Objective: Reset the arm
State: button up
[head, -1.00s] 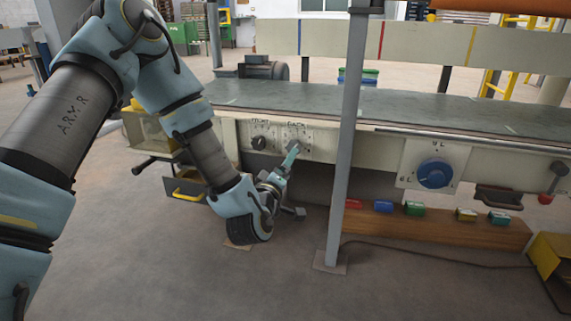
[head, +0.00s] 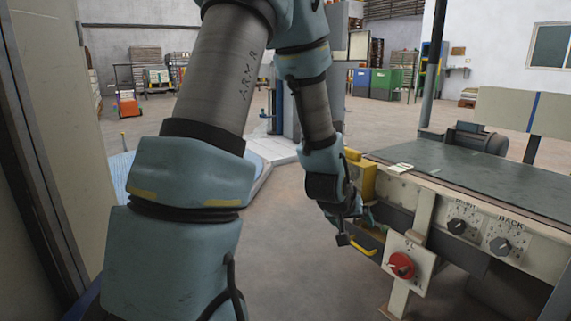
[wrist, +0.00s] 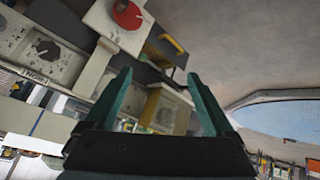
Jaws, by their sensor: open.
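My arm reaches across the middle of the head view, bent down at the elbow. My gripper (head: 362,214) hangs at the left end of the bench, above and near a drawer with a yellow handle (head: 362,245). In the wrist view the two green fingers stand apart with nothing between them, so my gripper (wrist: 160,76) is open and empty. A red round knob on a pale plate (head: 402,265) is to its right. The black front and back dials (head: 478,236) are further right on the bench face. Part of the gripper is dark and hard to make out.
The bench top (head: 490,178) runs off to the right, with a yellow box (head: 362,178) at its left end. A tall panel (head: 45,130) stands close on the left. A blue round platform (head: 118,172) lies behind my arm. Floor between platform and bench is clear.

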jog(key=s+a+r+n+g+y+p, duration=0.1)
jog(key=s+a+r+g+y, duration=0.2)
jog(key=a, duration=0.5)
jog(key=s+a+r+p, duration=0.1)
jog(key=s+a+r, duration=0.25)
jog(key=a, duration=0.45)
jog(key=s+a+r+n+g+y+p, duration=0.15)
jog(key=s+a, duration=0.25)
jog(key=a, duration=0.4)
notch_tip(320, 180, up, 38)
jog(key=p, duration=3.7)
jog(key=shift+m, duration=0.35)
jog(key=shift+s+g+y, duration=0.1)
jog(key=shift+g+y, duration=0.15)
